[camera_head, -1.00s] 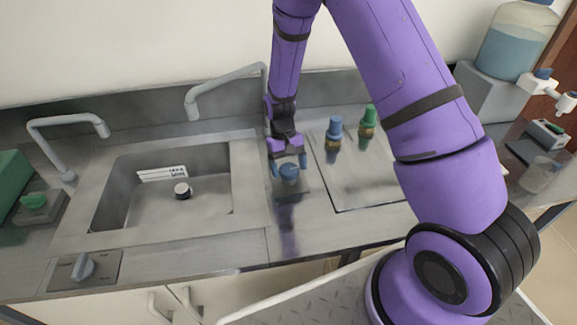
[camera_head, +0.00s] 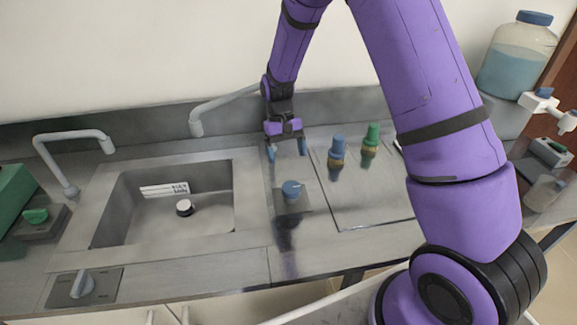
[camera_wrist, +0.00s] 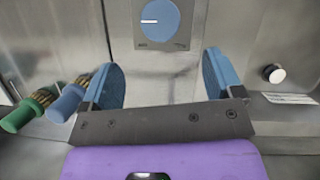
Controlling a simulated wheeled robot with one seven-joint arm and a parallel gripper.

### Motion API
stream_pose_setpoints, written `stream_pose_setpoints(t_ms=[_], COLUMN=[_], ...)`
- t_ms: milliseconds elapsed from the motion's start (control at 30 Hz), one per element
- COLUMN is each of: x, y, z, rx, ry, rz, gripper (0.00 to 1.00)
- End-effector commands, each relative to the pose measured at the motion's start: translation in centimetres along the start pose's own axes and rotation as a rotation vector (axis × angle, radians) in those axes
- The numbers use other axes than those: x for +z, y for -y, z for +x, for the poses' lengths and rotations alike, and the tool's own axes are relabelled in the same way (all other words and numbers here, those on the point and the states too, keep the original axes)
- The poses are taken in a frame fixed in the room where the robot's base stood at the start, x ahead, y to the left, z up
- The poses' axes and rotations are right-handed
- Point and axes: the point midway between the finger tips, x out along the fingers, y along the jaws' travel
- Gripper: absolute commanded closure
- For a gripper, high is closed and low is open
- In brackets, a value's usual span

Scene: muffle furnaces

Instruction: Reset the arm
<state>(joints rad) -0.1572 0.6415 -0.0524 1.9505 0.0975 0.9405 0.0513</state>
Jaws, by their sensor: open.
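My gripper (camera_head: 287,150) is open and empty, held above the counter between the sink and the drain panel. Its two blue fingertips point down and stand apart. It also shows in the wrist view (camera_wrist: 163,80). A round blue knob (camera_head: 291,189) on a square grey plate lies on the counter below and in front of my gripper, apart from it. The knob shows in the wrist view (camera_wrist: 157,18) beyond the fingertips, with a white mark on its face.
A sink (camera_head: 160,215) with a black-and-white knob (camera_head: 184,207) inside is at left. Blue (camera_head: 337,150) and green (camera_head: 371,138) taps stand right of my gripper. Grey faucets (camera_head: 70,150) rise behind. A large jar (camera_head: 515,60) is at far right. A grey-blue knob (camera_head: 82,284) sits front left.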

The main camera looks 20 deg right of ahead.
Motion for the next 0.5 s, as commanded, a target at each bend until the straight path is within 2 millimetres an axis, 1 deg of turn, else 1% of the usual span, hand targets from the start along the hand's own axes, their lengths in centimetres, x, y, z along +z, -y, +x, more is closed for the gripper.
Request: stream_pose_setpoints(t_ms=[133, 500], x=[0.04, 0.04], y=[-0.01, 0.0], z=[-0.78, -0.87], rx=[0.0, 0.0], ry=[0.001, 0.001], rz=[0.0, 0.0], gripper=[0.14, 0.14])
